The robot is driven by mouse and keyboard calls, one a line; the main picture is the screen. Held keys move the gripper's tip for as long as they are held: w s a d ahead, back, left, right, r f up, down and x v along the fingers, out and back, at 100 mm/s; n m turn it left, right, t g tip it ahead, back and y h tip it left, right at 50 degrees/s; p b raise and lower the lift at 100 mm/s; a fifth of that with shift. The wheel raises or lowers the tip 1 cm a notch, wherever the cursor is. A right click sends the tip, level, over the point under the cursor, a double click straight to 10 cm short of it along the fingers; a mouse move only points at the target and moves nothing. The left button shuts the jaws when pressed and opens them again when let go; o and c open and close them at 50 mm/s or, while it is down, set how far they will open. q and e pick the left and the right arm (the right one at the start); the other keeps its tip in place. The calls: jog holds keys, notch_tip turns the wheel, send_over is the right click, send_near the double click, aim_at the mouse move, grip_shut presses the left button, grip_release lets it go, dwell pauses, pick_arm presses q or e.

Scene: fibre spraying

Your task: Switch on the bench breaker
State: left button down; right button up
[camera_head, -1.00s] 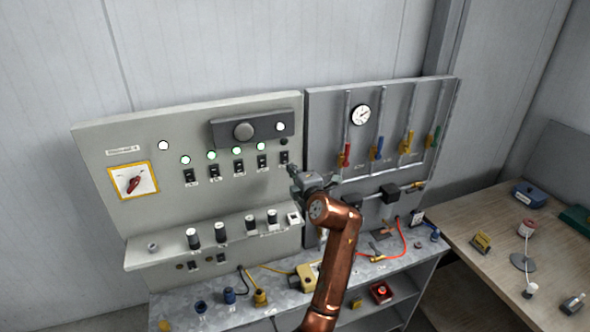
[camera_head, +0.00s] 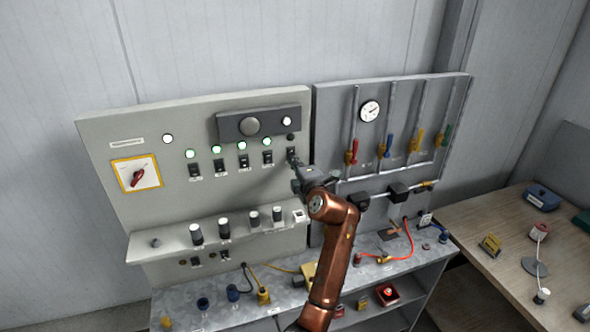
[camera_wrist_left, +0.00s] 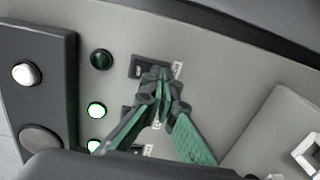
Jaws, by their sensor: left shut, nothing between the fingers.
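The grey control panel (camera_head: 120,180) carries a row of black breaker switches. The rightmost breaker (camera_head: 291,152) has a dark lamp (camera_head: 290,137) above it; the other breakers have lit green lamps (camera_head: 241,145). The wrist view shows this breaker (camera_wrist_left: 139,63) and its dark lamp (camera_wrist_left: 101,59). My left gripper (camera_head: 294,162) is shut and empty, its tips at the lower part of that breaker. In the wrist view the closed green and black fingers (camera_wrist_left: 162,76) cover part of the switch; contact cannot be told. My right gripper is not in view.
A shelf with several black knobs (camera_head: 225,227) juts out below the breakers. A grey board with coloured valves (camera_head: 386,146) stands to the right. A wooden table (camera_head: 480,225) is at far right.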

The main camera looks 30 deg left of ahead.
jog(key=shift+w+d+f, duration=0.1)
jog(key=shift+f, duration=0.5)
pick_arm(q)
jog(key=f+b+v, duration=0.3)
jog(key=b+v, duration=0.2)
jog(key=v, duration=0.8)
jog(key=shift+s+d, duration=0.2)
jog(key=shift+d, duration=0.05)
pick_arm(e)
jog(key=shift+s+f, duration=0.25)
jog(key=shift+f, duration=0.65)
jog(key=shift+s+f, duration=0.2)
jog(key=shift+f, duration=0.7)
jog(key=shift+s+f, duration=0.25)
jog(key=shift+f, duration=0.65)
pick_arm(q)
jog(key=shift+f, duration=0.1)
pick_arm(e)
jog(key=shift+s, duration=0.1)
